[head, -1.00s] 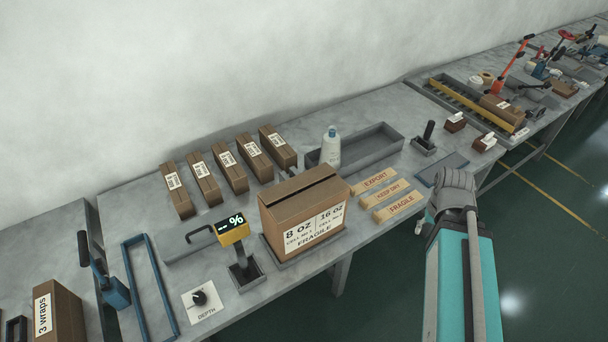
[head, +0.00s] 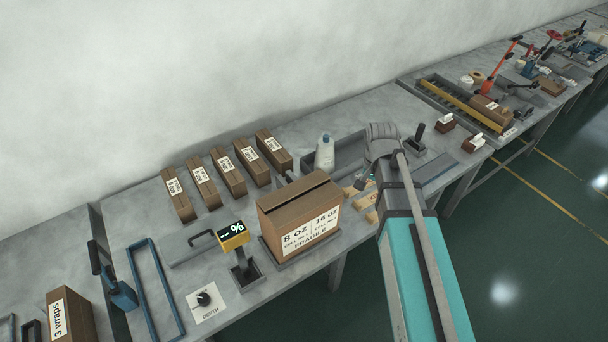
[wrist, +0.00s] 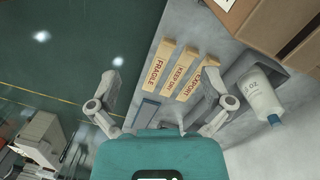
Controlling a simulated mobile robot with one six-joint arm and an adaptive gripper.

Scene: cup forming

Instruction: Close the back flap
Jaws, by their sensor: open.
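The brown carton (head: 290,222), labelled 8 OZ, 16 OZ and FRAGILE, stands upright on a grey base plate at the table's front. Its top shows a dark slit along its length; I cannot tell how far the back flap is down. In the wrist view the carton (wrist: 238,14) shows only in part, at the top right. My gripper (wrist: 165,80) is open and empty, its two fingers apart above the table. In the head view it is to the right of the carton, over the wooden blocks, and my wrist partly hides it.
Wooden blocks marked FRAGILE (wrist: 158,64), KEEP DRY (wrist: 180,72) and EXPORT (wrist: 200,78) lie beside the carton. A white bottle (head: 325,153) stands behind it near a grey tray (head: 348,147). Several narrow boxes (head: 228,172) stand at the back. A yellow display (head: 233,236) is left of the carton.

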